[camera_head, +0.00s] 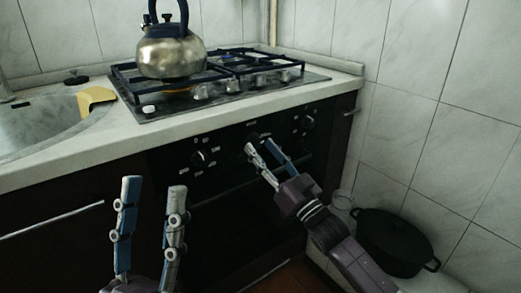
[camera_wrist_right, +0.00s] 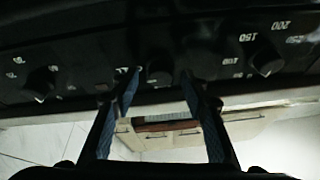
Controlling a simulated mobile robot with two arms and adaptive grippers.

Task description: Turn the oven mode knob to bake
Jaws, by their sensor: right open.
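The black oven front panel carries three dark knobs in a row: a left knob (camera_head: 199,158), a middle knob (camera_head: 253,137) and a right knob (camera_head: 307,121). In the wrist view, which is upside down, one knob (camera_wrist_right: 265,60) has numbers such as 150 and 200 around it. A knob at the other end (camera_wrist_right: 40,82) has small marks that I cannot read. The middle knob (camera_wrist_right: 159,70) lies between the finger lines. My right gripper (camera_head: 259,147) is open and empty in front of the panel's middle. My left gripper (camera_head: 154,188) is open and empty, farther left.
A kettle (camera_head: 171,52) stands on the gas hob (camera_head: 230,92) above the panel. The sink (camera_head: 40,125) is at the left. A black pot (camera_head: 395,242) stands low at the right by the tiled wall (camera_head: 440,120).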

